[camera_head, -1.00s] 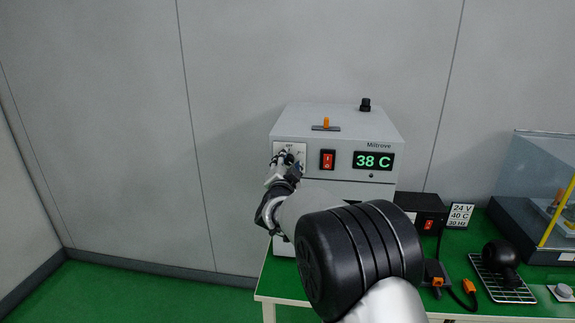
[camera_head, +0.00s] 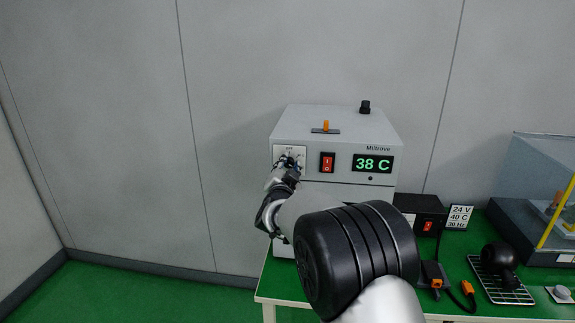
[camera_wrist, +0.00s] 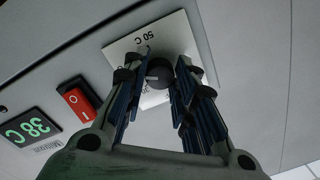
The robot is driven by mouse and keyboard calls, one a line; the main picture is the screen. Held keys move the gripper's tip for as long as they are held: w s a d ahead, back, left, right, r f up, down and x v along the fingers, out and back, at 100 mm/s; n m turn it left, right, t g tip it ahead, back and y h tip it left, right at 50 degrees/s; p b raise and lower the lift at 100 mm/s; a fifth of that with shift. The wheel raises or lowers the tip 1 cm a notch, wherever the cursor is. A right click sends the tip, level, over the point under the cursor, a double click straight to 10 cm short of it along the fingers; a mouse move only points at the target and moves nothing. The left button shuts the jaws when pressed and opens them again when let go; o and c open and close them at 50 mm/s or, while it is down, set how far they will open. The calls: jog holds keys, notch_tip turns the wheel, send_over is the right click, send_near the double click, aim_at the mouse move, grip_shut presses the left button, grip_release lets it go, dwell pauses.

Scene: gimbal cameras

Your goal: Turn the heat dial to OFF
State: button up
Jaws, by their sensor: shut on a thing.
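The heat dial (camera_wrist: 160,72) is a small dark round knob on a white label plate (camera_wrist: 125,45) on the front of the grey Miltrove oven (camera_head: 340,125). In the wrist view the plate reads "50 C" upside down; its other marks are partly hidden. My gripper (camera_wrist: 158,80) is shut on the dial, with a finger at each side of it. In the head view my gripper (camera_head: 290,165) is at the plate and hides the dial. The display (camera_head: 373,163) reads 38 C in green.
A red rocker switch (camera_head: 327,162) sits right of the dial. An orange lever (camera_head: 326,126) and a black knob (camera_head: 365,105) are on the oven's top. A black power box (camera_head: 427,212), a sign (camera_head: 460,216) and a wire rack (camera_head: 500,285) stand on the green table to the right.

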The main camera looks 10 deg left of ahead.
jog(key=n+p, duration=0.5)
jog(key=n, duration=0.2)
jog(key=shift+r, duration=0.15)
jog(key=n+p, duration=0.4)
jog(key=n, duration=0.2)
jog(key=shift+d+p, duration=0.1)
jog(key=shift+p, duration=0.3)
jog(key=n+p, duration=0.3)
jog(key=n, duration=0.2)
jog(key=shift+h, duration=0.3)
jog(key=shift+n+p, duration=1)
jog(key=shift+n, duration=1.4)
jog(key=shift+h, duration=0.3)
jog(key=o, duration=1.1)
jog(key=shift+c, duration=0.2)
jog(key=shift+s, duration=0.15)
jog(key=s, duration=1.1)
jog(key=shift+s+a+r, duration=0.15)
jog(key=shift+s+a, duration=0.2)
jog(key=shift+a, duration=0.05)
